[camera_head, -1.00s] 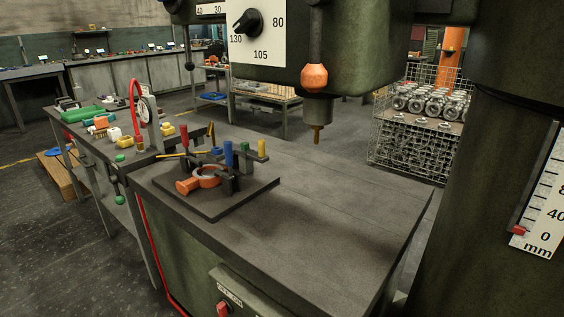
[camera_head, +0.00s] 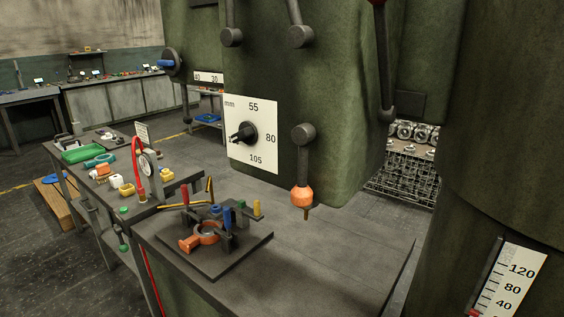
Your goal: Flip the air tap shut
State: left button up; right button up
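A red hose (camera_head: 136,160) arcs up beside a round gauge (camera_head: 149,163) on the side bench at the left. I cannot tell for sure which part is the air tap, or whether it is open or shut. Thin yellow bars (camera_head: 180,206) lie near the hose's foot, by the back left of the machine table. On that table a dark fixture plate (camera_head: 232,261) carries an orange ring-shaped part (camera_head: 205,232) among blue, red, green and yellow-topped pins. Neither of my grippers is in view.
A green drill press head (camera_head: 330,100) with a dial plate (camera_head: 252,135) and levers hangs over the machine table (camera_head: 335,260). A green column with a millimetre scale (camera_head: 515,285) stands at the right. A wire crate of castings (camera_head: 405,175) stands behind. The table's right half is clear.

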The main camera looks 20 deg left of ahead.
aim_at(123, 248)
jog(key=u, duration=1.6)
jog(key=i+j+z, duration=0.55)
jog(key=i+j, duration=0.25)
jog(key=i+j+z, duration=0.25)
jog(key=j, duration=0.25)
jog(key=i+j+z, duration=0.3)
jog(key=j, duration=0.3)
jog(key=i, duration=0.1)
